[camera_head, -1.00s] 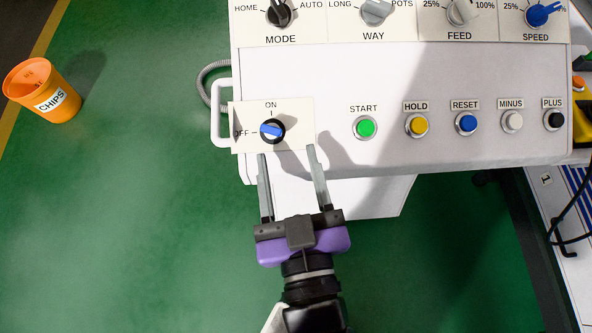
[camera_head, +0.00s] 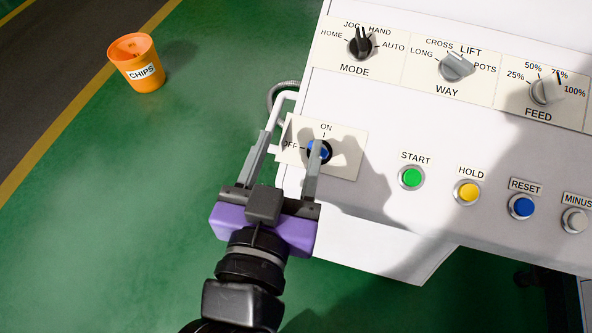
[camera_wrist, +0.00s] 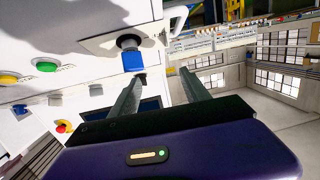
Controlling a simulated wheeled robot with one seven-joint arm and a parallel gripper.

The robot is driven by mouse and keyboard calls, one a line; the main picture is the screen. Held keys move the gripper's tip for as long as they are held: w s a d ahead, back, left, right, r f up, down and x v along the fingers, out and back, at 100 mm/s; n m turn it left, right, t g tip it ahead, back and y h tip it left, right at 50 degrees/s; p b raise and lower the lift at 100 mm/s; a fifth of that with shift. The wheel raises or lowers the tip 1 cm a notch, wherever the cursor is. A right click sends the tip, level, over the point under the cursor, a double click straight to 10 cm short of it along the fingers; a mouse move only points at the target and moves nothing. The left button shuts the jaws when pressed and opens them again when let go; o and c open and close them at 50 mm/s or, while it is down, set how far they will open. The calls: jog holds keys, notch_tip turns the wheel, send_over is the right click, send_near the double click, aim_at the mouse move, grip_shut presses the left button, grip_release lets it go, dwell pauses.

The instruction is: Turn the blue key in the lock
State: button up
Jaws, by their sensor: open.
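The blue key (camera_head: 313,150) sits in a round black lock on a cream plate marked ON and OFF (camera_head: 345,160). The right finger of my gripper (camera_head: 292,137) covers part of the key in the head view, so its pointing direction is hard to tell. The left finger is out to the left, past the plate's edge. In the wrist view the blue key (camera_wrist: 133,61) shows to the left, near the tip of the left-hand finger. My gripper (camera_wrist: 162,76) is open with nothing between its fingers. Contact with the key cannot be told.
A white handle (camera_head: 284,104) and grey cable stand left of the plate. The green START button (camera_head: 411,177) and yellow HOLD button (camera_head: 467,192) are to its right. Knobs such as MODE (camera_head: 361,45) lie above. An orange CHIPS bucket (camera_head: 138,62) stands on the green floor.

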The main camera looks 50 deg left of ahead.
jog(key=shift+w+d+f+m+h, duration=0.1)
jog(key=shift+w+f+m+h, duration=0.55)
jog(key=shift+w+m+h, duration=0.3)
jog(key=shift+w+d+f+m+h, duration=0.1)
jog(key=shift+w+f+m+h, duration=0.5)
jog(key=shift+w+m+h, duration=0.35)
jog(key=shift+w+d+f+m+h, duration=0.1)
jog(key=shift+w+f+m+h, duration=0.65)
jog(key=shift+w+m, duration=0.25)
jog(key=shift+r, duration=0.1)
